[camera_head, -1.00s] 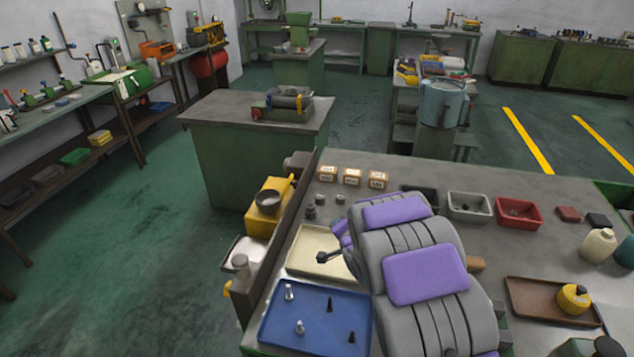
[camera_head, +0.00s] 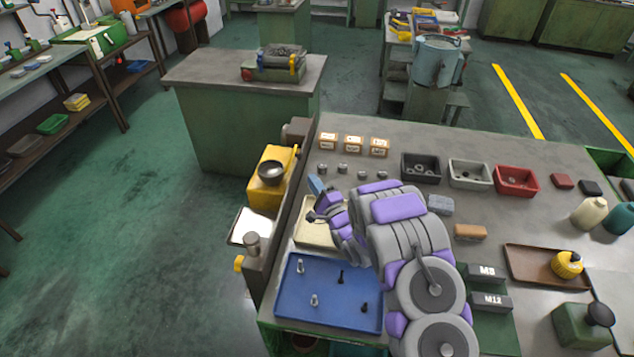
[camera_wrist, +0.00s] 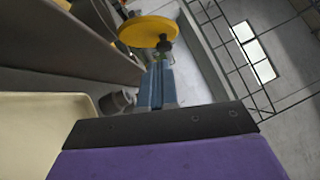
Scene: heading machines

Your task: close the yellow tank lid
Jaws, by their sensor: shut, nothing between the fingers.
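The yellow tank (camera_head: 257,190) stands off the left edge of the bench in the head view. A dark round bowl-like part (camera_head: 272,173) shows at its top. In the wrist view, a yellow disc (camera_wrist: 146,32) with a dark knob appears tilted beyond the fingertips and looks like the lid; its hinge is not clear. My gripper (camera_head: 316,184) is above the bench's left edge, to the right of the tank and apart from it. Its blue fingers (camera_wrist: 157,85) are together with nothing between them.
A cream tray (camera_head: 312,236) lies below my gripper, and a blue tray (camera_head: 300,300) with bolts is nearer. Small boxes (camera_head: 353,143) and several bins (camera_head: 420,166) stand farther back. A raised rail runs along the bench's left edge. Open floor lies left of the tank.

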